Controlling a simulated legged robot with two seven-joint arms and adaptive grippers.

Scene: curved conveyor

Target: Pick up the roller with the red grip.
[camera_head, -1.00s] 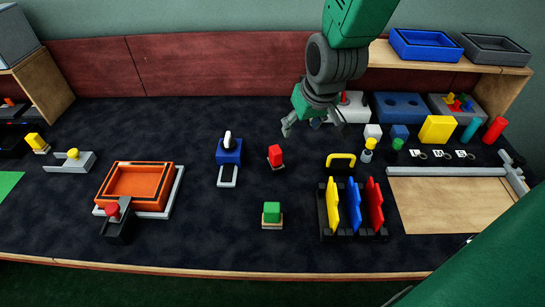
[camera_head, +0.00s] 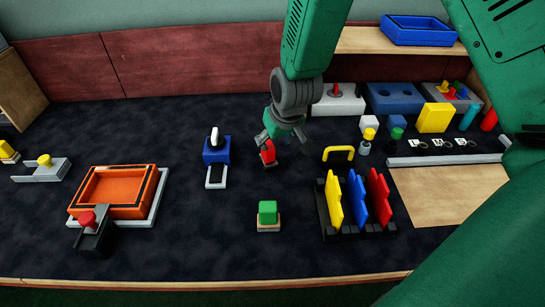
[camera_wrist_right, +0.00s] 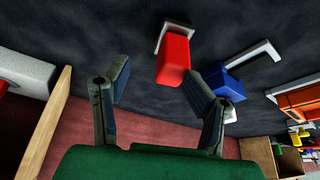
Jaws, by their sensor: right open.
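The roller with the red grip (camera_head: 268,153) stands on the dark mat near the middle of the table. In the right wrist view its red grip (camera_wrist_right: 173,60) and a pale base show at the top, near the right-hand finger. My right gripper (camera_head: 282,137) is just above and behind it in the head view and partly overlaps it. My left gripper is not in view.
A blue block with a white handle (camera_head: 216,148) is left of the red grip. A green-gripped piece (camera_head: 268,210) stands in front. A rack of coloured plates (camera_head: 340,232) and a yellow handle (camera_head: 339,152) are to the right. An orange tray (camera_head: 150,190) is at left.

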